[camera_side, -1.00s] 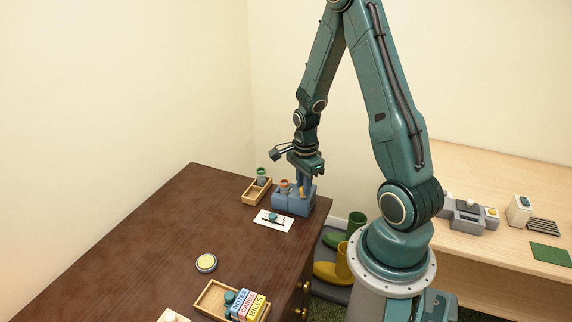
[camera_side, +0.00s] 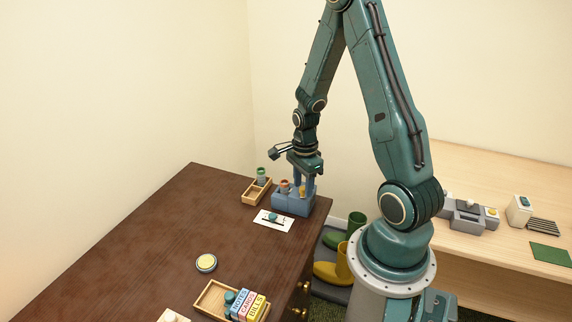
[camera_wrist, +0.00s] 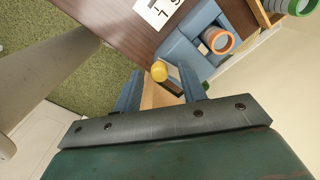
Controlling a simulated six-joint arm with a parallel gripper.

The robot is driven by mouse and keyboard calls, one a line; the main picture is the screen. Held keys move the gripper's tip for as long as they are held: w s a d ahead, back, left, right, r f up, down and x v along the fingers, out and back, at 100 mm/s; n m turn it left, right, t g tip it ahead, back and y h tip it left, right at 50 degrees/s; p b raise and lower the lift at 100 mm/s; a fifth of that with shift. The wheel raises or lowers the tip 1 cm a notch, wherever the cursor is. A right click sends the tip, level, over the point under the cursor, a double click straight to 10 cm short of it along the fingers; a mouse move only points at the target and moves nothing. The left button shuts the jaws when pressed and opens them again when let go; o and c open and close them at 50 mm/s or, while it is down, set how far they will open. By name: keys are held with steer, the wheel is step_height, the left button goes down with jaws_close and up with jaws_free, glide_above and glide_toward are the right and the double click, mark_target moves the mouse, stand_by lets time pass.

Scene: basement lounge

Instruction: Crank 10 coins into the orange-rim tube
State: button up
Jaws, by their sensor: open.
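The blue coin machine (camera_side: 291,205) sits at the far right corner of the dark desk; it also shows in the wrist view (camera_wrist: 180,48). Its crank has a yellow knob (camera_wrist: 160,71), visible in the side view too (camera_side: 302,190). The orange-rim tube (camera_wrist: 219,40) stands upright on the machine, left of the knob in the side view (camera_side: 284,186). My gripper (camera_wrist: 160,84) is open, fingers pointing down, one on each side of the knob. Whether a finger touches the knob I cannot tell. No coins are discernible.
A green-rim tube (camera_side: 262,176) stands in a wooden tray (camera_side: 255,194) behind the machine. A round yellow-topped disc (camera_side: 206,263) and a tray of labelled blocks (camera_side: 213,302) are nearer. The desk's middle is clear.

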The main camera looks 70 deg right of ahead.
steer(key=shift+r, duration=0.15)
step_height(320, 180, up, 14)
steer(key=shift+f, duration=0.25)
stand_by(0.5)
steer(key=shift+c, duration=0.3)
steer(key=g+h, duration=0.3)
steer(key=g, duration=0.2)
glide_toward(303, 187)
step_height(303, 187, down, 3)
steer(key=s+a, duration=0.2)
steer(key=s, duration=0.1)
steer(key=a+f+n+t+h, duration=0.3)
steer(key=a+f+n+h, duration=0.3)
steer(key=h, duration=0.9)
steer(key=a, duration=0.3)
steer(key=shift+a+f, duration=0.15)
steer(key=shift+a, duration=0.1)
steer(key=shift+d, duration=0.15)
